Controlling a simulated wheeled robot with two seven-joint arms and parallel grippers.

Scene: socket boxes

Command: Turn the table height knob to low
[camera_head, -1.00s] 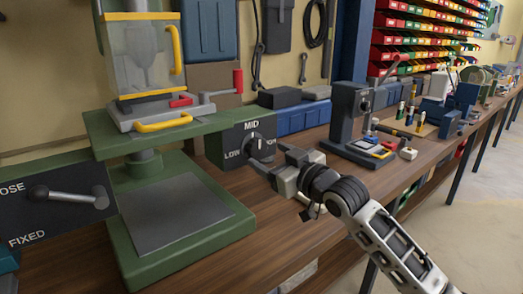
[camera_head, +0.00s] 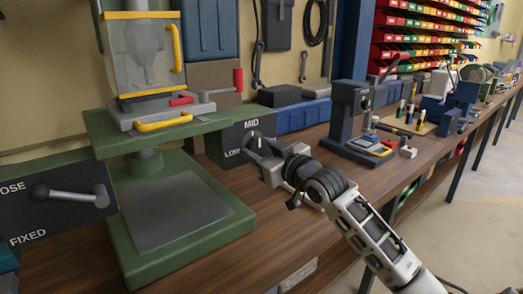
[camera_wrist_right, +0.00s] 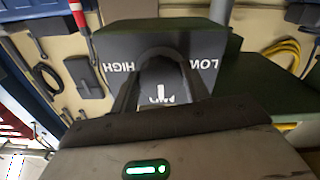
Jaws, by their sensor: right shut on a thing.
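The height knob (camera_head: 255,139) is a dark round knob with a white pointer mark, on the dark front panel (camera_head: 228,136) of the green table unit. The panel reads MID at the top and LOW at the left; HIGH is hidden in the head view by my gripper. The pointer appears to aim up at MID. My right gripper (camera_head: 260,150) is shut on the knob. In the wrist view the panel is upside down, with the knob (camera_wrist_right: 164,75) between the two fingers (camera_wrist_right: 165,90), HIGH at left and LOW at right. My left gripper is not in view.
The green press table (camera_head: 190,228) holds a clear guarded machine (camera_head: 141,55). A second lever panel (camera_head: 55,205) marked FIXED stands at left. A dark machine (camera_head: 350,115) and small tools stand right on the wooden bench. Bench space in front is free.

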